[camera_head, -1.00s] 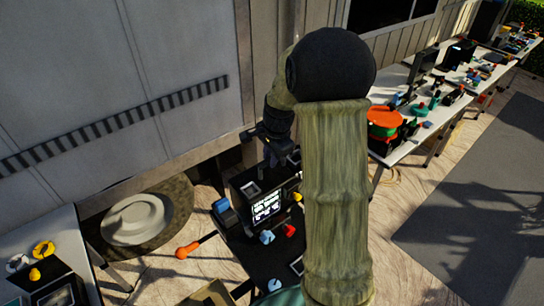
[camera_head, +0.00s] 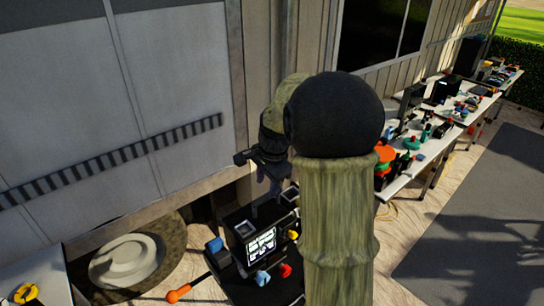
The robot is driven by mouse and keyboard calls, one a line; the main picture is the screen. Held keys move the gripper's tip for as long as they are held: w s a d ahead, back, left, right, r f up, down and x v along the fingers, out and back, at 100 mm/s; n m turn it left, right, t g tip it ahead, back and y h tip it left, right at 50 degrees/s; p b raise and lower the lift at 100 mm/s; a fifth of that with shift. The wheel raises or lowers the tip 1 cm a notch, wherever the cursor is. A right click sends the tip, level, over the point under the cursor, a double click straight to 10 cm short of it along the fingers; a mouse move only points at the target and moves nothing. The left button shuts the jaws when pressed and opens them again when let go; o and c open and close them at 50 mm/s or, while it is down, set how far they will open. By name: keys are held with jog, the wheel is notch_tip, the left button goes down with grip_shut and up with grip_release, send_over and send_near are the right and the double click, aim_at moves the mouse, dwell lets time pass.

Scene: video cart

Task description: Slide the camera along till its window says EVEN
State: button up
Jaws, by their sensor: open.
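A black video cart (camera_head: 247,282) stands below my arm. On it is a dark box with a lit white-on-black screen (camera_head: 261,246); its text is too small to read. I cannot make out for certain which part is the sliding camera, nor a window saying EVEN. My gripper (camera_head: 274,184) hangs above the back of the cart, near the wall, and is open with nothing seen in it. Its fingertips are small and dark against the cart. My forearm hides the cart's right side.
Blue (camera_head: 262,277), red (camera_head: 286,270) and yellow knobs sit at the box's front. An orange-ended handle (camera_head: 178,293) sticks out left. A panelled wall (camera_head: 70,90) rises behind. Cluttered tables (camera_head: 425,160) run off to the right; another table corner is at lower left.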

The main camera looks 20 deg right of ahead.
notch_tip(320, 180, up, 12)
jog(key=s+b, duration=0.1)
jog(key=s, duration=0.1)
jog(key=shift+d+b, duration=0.3)
jog(key=shift+s+f, duration=0.1)
jog(key=s+a+f+n, duration=0.4)
jog(key=s+f+n, duration=0.3)
jog(key=f, duration=0.2)
jog(key=s+a+f+n, duration=0.5)
jog(key=s+f+n, duration=0.2)
jog(key=f, duration=0.3)
jog(key=shift+s+a+f+n+h, duration=0.15)
jog(key=shift+s+a+n+h, duration=0.2)
jog(key=shift+s, duration=0.3)
jog(key=shift+d, duration=0.1)
jog(key=shift+c, duration=0.5)
